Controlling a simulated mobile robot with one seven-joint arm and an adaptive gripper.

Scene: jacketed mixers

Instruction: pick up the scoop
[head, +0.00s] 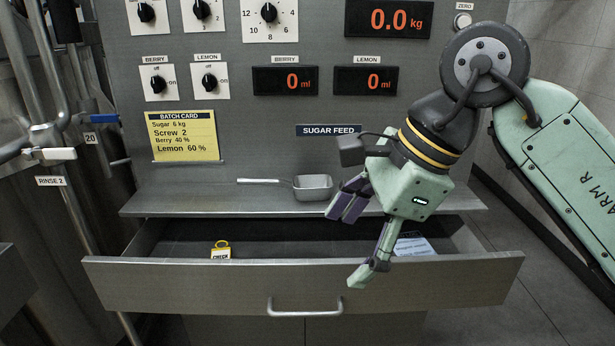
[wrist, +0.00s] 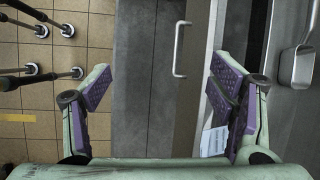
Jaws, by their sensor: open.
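The scoop (head: 312,187) is a grey metal pan with a thin straight handle pointing left. It rests on the metal shelf (head: 180,202) below the control panel. In the wrist view the scoop (wrist: 297,68) is at the far right edge, its handle reaching up. My gripper (head: 352,238) is open and empty, in front of the shelf and over the right part of the open drawer. It is to the right of the scoop and apart from it. In the wrist view my gripper (wrist: 160,95) has its fingers wide apart, with the drawer front and floor beyond them.
The drawer (head: 300,284) is pulled out below the shelf, with a yellow-tagged item (head: 221,250) and a paper (head: 413,246) in it. The panel carries knobs, displays and a yellow batch card (head: 183,136). Pipes and a valve handle (head: 54,154) stand at left.

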